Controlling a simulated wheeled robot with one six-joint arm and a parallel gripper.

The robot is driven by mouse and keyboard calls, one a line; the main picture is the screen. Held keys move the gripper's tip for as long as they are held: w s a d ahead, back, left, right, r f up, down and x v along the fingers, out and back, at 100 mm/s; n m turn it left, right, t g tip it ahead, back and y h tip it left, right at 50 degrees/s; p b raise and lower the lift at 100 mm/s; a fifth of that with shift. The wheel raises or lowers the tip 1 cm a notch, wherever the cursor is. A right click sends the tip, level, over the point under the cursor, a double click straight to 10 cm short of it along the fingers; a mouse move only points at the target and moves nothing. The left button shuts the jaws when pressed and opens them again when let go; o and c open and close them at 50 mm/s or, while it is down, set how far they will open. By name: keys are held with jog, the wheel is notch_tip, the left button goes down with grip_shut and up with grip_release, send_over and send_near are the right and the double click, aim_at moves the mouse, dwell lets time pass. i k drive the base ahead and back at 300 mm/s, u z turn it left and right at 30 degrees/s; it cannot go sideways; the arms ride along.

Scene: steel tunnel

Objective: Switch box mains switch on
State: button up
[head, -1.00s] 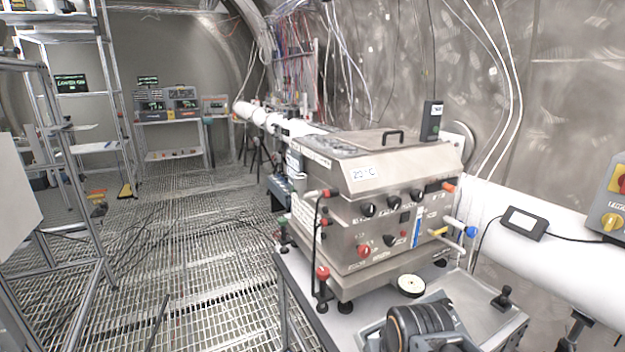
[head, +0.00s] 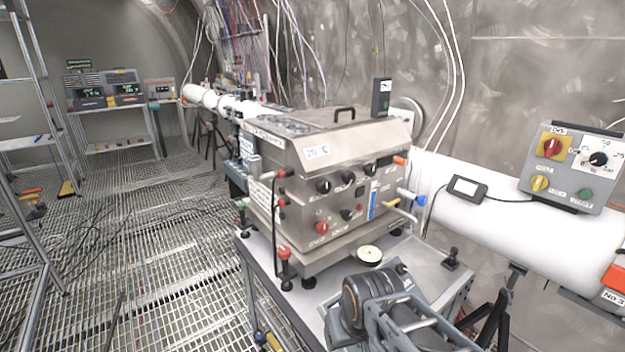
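The grey switch box (head: 572,168) sits on top of the white pipe at the right. A red rotary knob on a yellow plate (head: 552,147) is at its upper left and looks like the mains switch. Its label is too small to read, and I cannot tell its position. The box also has a black dial (head: 598,159), a yellow knob (head: 540,183) and a green button (head: 586,194). My folded arm is at the bottom centre, left of the box and well apart from it. I cannot make out my gripper's fingers there.
A steel apparatus (head: 335,190) with knobs and side handles stands on a table (head: 425,262) at the centre. A small display unit (head: 466,189) sits on the white pipe (head: 490,225). An orange box (head: 615,278) is at the right edge. The grated floor (head: 150,260) at left is largely clear.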

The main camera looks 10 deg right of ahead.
aim_at(322, 227)
jog(key=z, duration=0.8)
jog(key=k, duration=0.9)
jog(key=u, duration=0.75)
jog(key=i, duration=0.95)
jog(key=z, duration=0.05)
